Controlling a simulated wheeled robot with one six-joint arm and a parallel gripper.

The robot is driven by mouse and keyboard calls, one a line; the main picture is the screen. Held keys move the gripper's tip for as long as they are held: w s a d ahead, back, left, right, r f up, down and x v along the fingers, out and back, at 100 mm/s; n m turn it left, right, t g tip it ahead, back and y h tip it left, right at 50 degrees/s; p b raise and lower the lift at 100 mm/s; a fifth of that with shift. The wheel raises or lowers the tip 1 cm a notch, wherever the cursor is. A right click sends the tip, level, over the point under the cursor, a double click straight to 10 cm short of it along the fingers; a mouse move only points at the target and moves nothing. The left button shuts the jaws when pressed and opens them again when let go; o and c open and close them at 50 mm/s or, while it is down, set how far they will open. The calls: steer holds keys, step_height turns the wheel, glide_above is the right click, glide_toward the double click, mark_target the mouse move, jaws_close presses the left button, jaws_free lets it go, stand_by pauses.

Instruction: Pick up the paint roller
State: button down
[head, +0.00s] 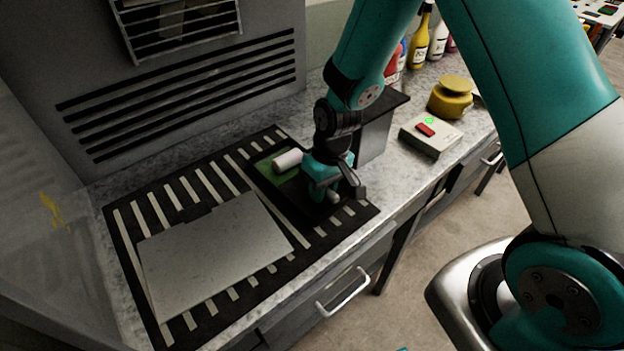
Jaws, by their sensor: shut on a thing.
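The paint roller shows as a white cylinder (288,160) at the back of a dark tray (298,205) with a green patch. Its handle is hidden by my gripper. My gripper (322,196) reaches down over the tray, just right of the white roller head, and is shut on the paint roller. The fingertips and the exact grip point are hard to see behind the wrist.
A grey flat panel (212,255) lies on the striped rack (125,222) left of the tray. A dark box (375,135), a control box with red and green buttons (431,134), a yellow weight-like object (452,98) and bottles (419,42) stand behind and right. A grey louvred wall closes the back.

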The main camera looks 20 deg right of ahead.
step_height(320, 180, up, 20)
steer(key=b, duration=0.1)
steer(key=shift+b, duration=0.3)
steer(key=shift+f, duration=0.1)
stand_by(2.0)
